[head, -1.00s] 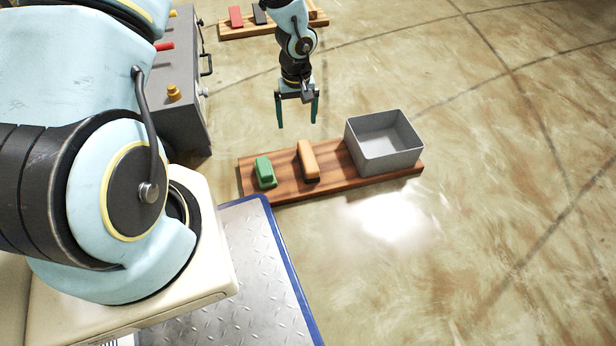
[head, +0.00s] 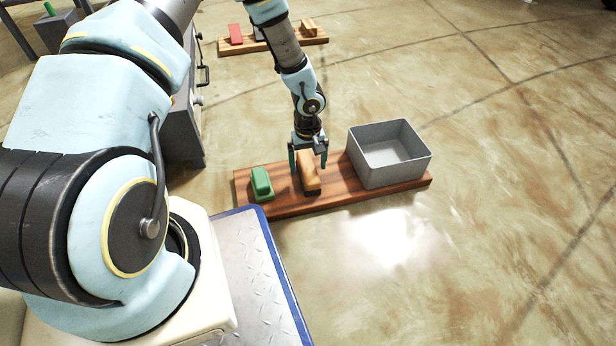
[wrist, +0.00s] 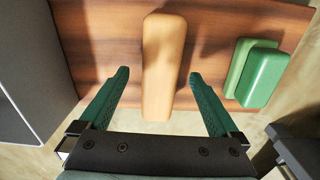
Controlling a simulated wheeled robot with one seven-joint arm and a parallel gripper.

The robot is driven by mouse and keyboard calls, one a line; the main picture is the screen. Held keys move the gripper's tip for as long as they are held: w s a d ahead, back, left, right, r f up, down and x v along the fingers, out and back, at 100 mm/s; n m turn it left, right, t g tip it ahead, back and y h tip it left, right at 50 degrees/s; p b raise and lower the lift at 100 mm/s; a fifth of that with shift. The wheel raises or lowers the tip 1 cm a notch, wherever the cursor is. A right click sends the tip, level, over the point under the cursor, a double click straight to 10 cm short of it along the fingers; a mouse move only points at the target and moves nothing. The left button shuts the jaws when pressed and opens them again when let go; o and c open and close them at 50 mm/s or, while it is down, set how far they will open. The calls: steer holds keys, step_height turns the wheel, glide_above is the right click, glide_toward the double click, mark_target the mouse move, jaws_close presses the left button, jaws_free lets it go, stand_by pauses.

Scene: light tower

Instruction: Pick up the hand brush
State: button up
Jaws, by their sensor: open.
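The hand brush appears to be the long tan wooden block with a dark underside (head: 309,180), lying on a brown wooden board (head: 345,193) on the floor. It also shows in the wrist view (wrist: 163,62), near the middle, lengthwise between the finger lines. My gripper (head: 309,170) is open over the block, with one teal finger on either side in the head view. In the wrist view my gripper (wrist: 158,84) has its fingertips apart, left and right of the block's near part. No contact is visible. The height of the fingers above the board is hard to tell.
A green block (head: 262,183) lies on the board left of the tan one. A grey open bin (head: 388,155) stands on the board's right end. A second board (head: 285,43) with several blocks lies farther back. A grey cabinet (head: 186,135) stands left. Floor to the right is clear.

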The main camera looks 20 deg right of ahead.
step_height(320, 180, down, 3)
steer(key=shift+r+b, duration=0.15)
steer(key=shift+b, duration=0.3)
steer(key=shift+c, duration=0.4)
jaws_close()
